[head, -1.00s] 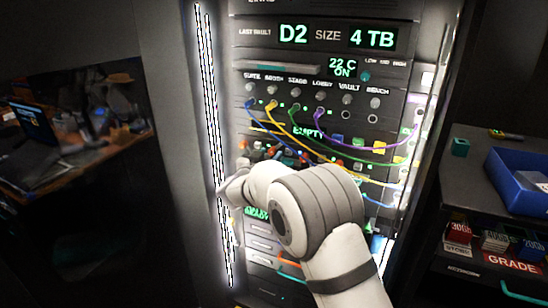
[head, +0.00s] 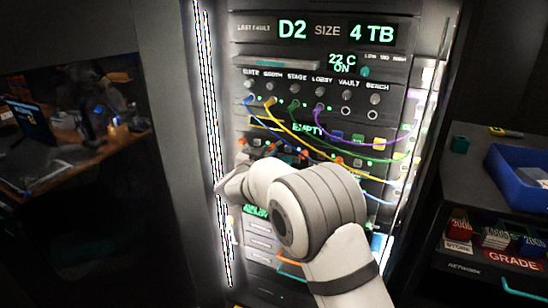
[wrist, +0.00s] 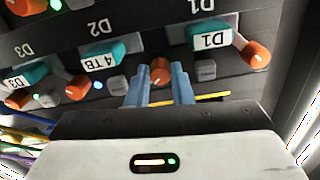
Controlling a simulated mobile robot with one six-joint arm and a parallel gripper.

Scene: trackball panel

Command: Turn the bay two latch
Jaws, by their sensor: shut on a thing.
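The bay two latch is an orange knob (wrist: 160,70) on the dark panel in the wrist view, beside the D2 label (wrist: 98,28). My gripper (wrist: 160,82) has its two blue fingers shut on this knob, one on either side.
Other orange knobs sit beside D1 (wrist: 253,55) and D3 (wrist: 78,89). Coloured cables (head: 345,152) hang across the rack above my arm. A blue bin (head: 520,180) stands on the side cabinet at the right.

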